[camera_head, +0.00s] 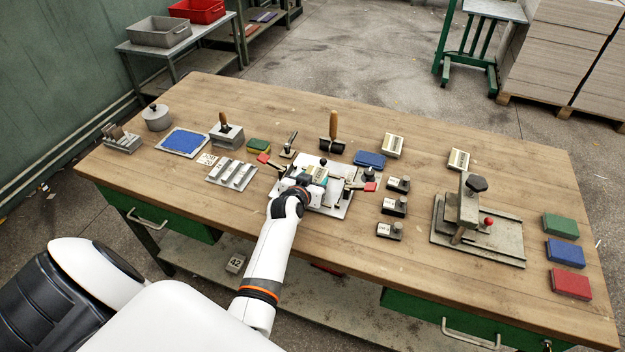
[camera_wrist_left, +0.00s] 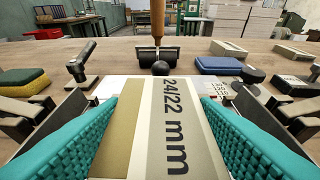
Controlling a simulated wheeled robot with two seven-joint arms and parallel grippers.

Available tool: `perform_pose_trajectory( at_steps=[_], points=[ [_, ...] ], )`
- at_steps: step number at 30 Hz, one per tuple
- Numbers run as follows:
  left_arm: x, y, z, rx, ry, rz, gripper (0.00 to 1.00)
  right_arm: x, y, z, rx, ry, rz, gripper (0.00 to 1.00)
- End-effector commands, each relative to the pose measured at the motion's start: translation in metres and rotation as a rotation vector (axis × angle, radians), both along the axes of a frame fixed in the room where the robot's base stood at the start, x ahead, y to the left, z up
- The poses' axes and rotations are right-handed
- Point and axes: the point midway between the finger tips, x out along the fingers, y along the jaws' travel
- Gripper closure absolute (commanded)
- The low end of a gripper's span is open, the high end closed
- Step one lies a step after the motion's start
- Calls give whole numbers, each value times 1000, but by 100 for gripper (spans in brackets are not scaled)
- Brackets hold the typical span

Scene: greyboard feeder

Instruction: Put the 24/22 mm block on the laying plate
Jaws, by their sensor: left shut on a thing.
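My left gripper (camera_head: 312,182) is over the pale plate (camera_head: 336,212) in the middle of the bench. In the left wrist view its teal finger pads (camera_wrist_left: 160,140) stand on both sides of the 24/22 mm block (camera_wrist_left: 140,150), shut on it. The block's pale label strip reads "24/22 mm". The plate has red-tipped levers (camera_head: 370,187) at its sides and a black ball knob (camera_wrist_left: 160,68) at the far side. The gripper hides much of the block and plate in the head view. I cannot tell whether the block touches the plate. My right gripper is out of view.
A wooden-handled roller (camera_head: 332,143) stands behind the plate. A blue pad (camera_head: 369,159) and several small dark labelled blocks (camera_head: 394,206) lie to its right. A slotted grey holder (camera_head: 231,174) is to its left. A steel press-like fixture (camera_head: 478,235) stands further right.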

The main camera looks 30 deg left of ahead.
Motion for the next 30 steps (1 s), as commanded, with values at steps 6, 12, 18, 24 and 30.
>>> perform_pose_trajectory(
  at_steps=[6, 12, 18, 24, 30],
  points=[
    [0, 0, 0, 0, -1, 0, 70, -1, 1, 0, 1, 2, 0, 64],
    [0, 0, 1, 0, 0, 0, 70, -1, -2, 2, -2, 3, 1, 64],
    [0, 0, 0, -1, 0, 0, 70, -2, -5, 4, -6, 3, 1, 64],
    [0, 0, -1, 0, 0, 0, 70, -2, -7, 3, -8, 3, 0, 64],
    [0, 0, 0, 0, 0, 0, 70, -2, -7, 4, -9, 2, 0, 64]
  ],
)
